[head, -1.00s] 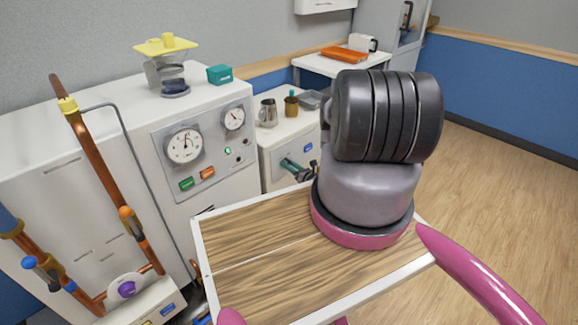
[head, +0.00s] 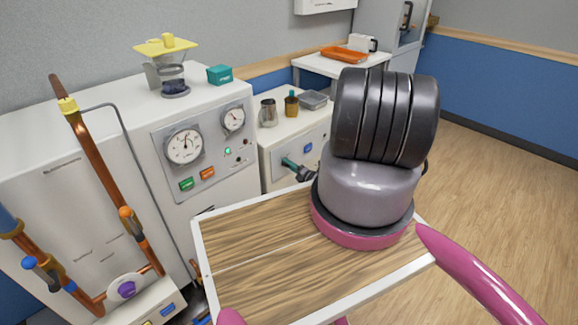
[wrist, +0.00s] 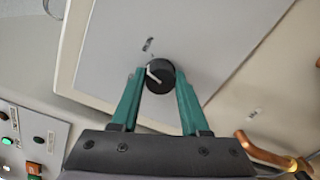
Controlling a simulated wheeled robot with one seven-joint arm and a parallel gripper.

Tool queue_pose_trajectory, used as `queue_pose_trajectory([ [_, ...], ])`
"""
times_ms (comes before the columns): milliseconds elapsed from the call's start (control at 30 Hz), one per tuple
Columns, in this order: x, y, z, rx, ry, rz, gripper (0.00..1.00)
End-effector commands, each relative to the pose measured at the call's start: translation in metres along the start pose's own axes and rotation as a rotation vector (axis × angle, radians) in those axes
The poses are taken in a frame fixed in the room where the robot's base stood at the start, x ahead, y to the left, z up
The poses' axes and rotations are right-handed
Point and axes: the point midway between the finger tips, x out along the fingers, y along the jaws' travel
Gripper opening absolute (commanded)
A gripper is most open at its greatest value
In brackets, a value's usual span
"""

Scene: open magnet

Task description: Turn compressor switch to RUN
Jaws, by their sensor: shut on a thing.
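The compressor switch appears as a round black knob (wrist: 157,84) with a white pointer line, on a light grey panel in the wrist view. The pointer slants to the upper left in that view. My gripper (wrist: 160,74) has its two green fingers on either side of the knob, shut on it. In the head view my gripper (head: 287,162) is at the front of the low white cabinet (head: 285,132), left of a small blue label (head: 308,148). The knob is hidden there, and the RUN mark cannot be read in either view.
A white cabinet with gauges (head: 184,147) and green and orange buttons stands to the left. Copper pipes (head: 100,185) run at far left. A metal jug (head: 268,112) and an amber bottle (head: 291,105) stand on the low cabinet. Open floor lies to the right.

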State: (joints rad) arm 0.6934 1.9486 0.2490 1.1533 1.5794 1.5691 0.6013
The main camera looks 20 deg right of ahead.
Motion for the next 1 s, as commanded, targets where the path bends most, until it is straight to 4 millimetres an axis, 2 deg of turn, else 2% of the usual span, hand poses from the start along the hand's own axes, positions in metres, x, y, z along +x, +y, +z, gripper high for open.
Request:
queue_pose_trajectory([
  [200, -0.0007, -0.0008, 0.0009, 0.195, 0.007, -0.004, 0.00],
  [500, -0.0010, -0.0011, 0.0010, 0.397, 0.016, -0.006, 0.00],
  [1000, -0.0009, -0.0012, 0.0008, 0.512, 0.021, -0.008, 0.00],
])
